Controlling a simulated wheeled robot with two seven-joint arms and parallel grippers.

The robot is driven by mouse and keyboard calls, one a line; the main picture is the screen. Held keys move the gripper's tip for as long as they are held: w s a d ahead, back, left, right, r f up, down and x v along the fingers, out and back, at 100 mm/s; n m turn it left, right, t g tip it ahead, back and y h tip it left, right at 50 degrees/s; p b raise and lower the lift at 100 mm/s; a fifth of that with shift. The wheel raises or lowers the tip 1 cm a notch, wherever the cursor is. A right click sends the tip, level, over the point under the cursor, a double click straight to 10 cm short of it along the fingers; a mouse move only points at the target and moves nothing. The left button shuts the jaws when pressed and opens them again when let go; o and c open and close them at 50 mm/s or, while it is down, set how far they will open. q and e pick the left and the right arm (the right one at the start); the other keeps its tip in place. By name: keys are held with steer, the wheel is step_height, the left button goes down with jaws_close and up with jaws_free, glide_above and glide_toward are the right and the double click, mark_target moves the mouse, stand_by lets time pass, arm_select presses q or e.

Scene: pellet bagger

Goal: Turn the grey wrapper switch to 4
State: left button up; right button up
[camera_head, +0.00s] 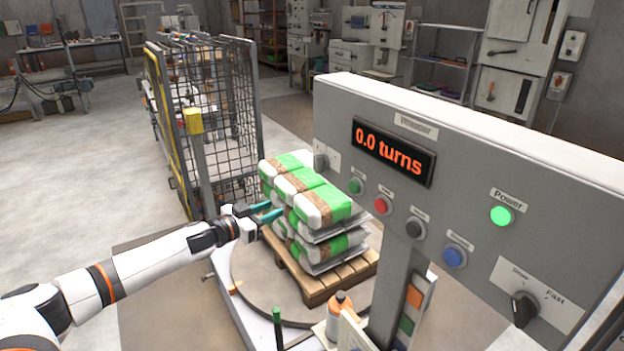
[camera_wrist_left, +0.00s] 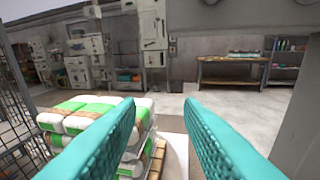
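The grey wrapper control panel (camera_head: 470,165) stands at the right in the head view, with a display reading "0.0 turns" (camera_head: 394,151). A grey knob on a pale plate (camera_head: 321,161) sits at the panel's left end; its markings are too small to read. A dark knob (camera_head: 524,308) on a plate marked Fast is at the lower right. My left gripper (camera_head: 262,212) is left of and below the grey knob in the picture, in front of the stacked bags. In the left wrist view its teal fingers (camera_wrist_left: 160,125) are apart with nothing between them. My right gripper is out of view.
Green and white bags (camera_head: 318,205) are stacked on a wooden pallet (camera_head: 322,278) on the turntable. The panel also carries green, red, dark and blue buttons and a lit green Power lamp (camera_head: 501,215). A mesh cage (camera_head: 210,120) stands behind; open floor lies left.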

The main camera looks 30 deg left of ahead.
mark_target(316, 164)
arm_select(q)
steer(key=s+d+r+m+h+b, duration=0.1)
steer(key=s+r+h, duration=0.1)
steer(key=r, duration=0.4)
steer(key=s+d+r+m+h+b, duration=0.1)
steer(key=s+d+r+h, duration=0.1)
steer(key=r, duration=0.4)
steer(key=p+x, duration=0.4)
steer(key=x, duration=0.7)
steer(key=shift+w+d, duration=0.2)
steer(key=shift+w, duration=0.15)
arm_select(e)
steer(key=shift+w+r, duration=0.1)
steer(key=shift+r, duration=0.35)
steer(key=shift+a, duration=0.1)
arm_select(q)
jaws_close()
